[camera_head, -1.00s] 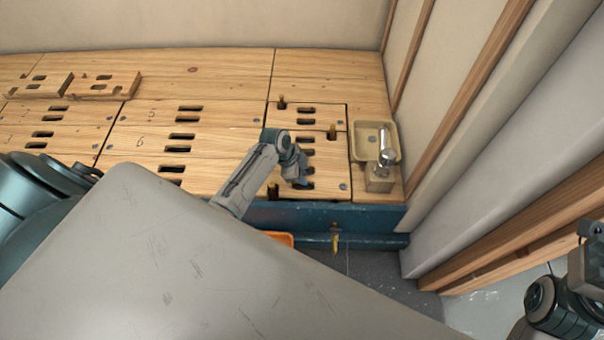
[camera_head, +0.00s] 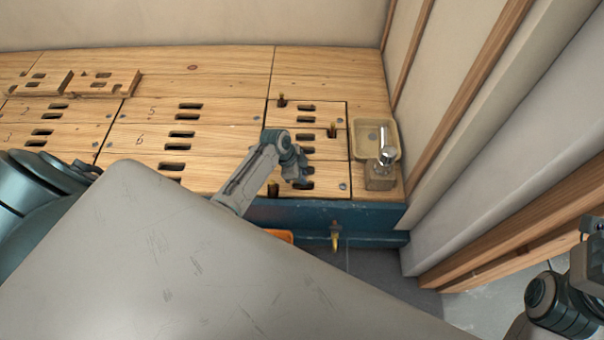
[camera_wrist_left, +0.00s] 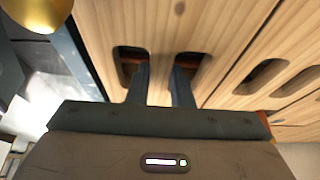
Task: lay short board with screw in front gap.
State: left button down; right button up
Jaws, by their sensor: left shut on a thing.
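The short board (camera_head: 325,178) with two slots and a small grey screw near its right end is at the front right of the wooden deck, above the blue front beam. It looks about level with the boards around it. My left gripper (camera_head: 299,172) is over its left part and hides some of it. In the left wrist view, the fingers of my left gripper (camera_wrist_left: 161,82) reach down into two neighbouring slots of the board (camera_wrist_left: 160,35) and are shut on the wood between them. The fingertips are hidden in the slots. My right gripper's fingers do not show.
A tan tray (camera_head: 391,134) and a wooden block with a metal cylinder (camera_head: 381,172) stand right of the short board. A brass valve (camera_head: 335,238) hangs before the blue beam (camera_head: 350,213). Two loose slotted pieces (camera_head: 102,84) lie at the back left. Walls bound the right side.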

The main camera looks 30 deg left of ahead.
pick_arm(q)
jog(key=shift+f, duration=0.15)
dwell(0.5)
jog(key=c, duration=1.2)
grip_release()
